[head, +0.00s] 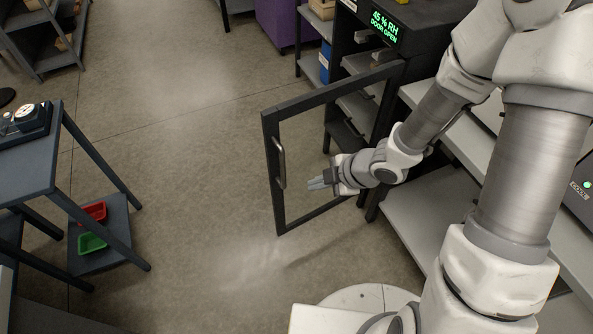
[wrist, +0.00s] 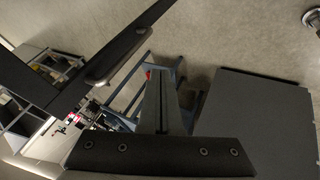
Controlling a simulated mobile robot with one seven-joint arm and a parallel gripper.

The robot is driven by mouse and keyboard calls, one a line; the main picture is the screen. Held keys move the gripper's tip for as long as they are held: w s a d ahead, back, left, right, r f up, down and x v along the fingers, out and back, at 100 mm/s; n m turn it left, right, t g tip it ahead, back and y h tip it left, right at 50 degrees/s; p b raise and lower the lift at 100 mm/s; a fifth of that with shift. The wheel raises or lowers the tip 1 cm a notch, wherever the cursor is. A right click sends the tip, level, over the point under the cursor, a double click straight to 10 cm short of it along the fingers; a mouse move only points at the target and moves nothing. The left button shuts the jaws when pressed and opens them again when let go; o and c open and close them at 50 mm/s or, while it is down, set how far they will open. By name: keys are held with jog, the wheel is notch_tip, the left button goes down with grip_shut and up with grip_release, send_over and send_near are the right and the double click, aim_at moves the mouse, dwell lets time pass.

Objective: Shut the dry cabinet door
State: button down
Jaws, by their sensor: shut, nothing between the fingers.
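The dry cabinet (head: 412,38) stands at the top right, and its green display (head: 384,24) reads 45 % RH and DOOR OPEN. Its door (head: 270,150), a dark frame with a clear pane, stands wide open, swung out from the cabinet over the floor. A grey bar handle (head: 281,162) is on the door's free edge. My gripper (head: 316,184) is shut and empty, over the pane area to the right of the handle and apart from it. In the wrist view my fingers (wrist: 163,85) point past the door frame (wrist: 75,85), with the handle (wrist: 115,52) at upper left.
A dark table (head: 30,165) with a gauge stands at the left, with a red bin (head: 93,213) and a green bin (head: 92,243) on its lower shelf. A purple cabinet (head: 285,22) is at the back. The floor (head: 190,150) between is clear. A light bench (head: 430,215) runs under my arm.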

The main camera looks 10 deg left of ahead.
jog(key=w+a+f+b, duration=0.3)
jog(key=w+a+f, duration=0.3)
jog(key=a+f, duration=0.1)
jog(key=shift+a+f, duration=0.15)
jog(key=shift+f, duration=0.35)
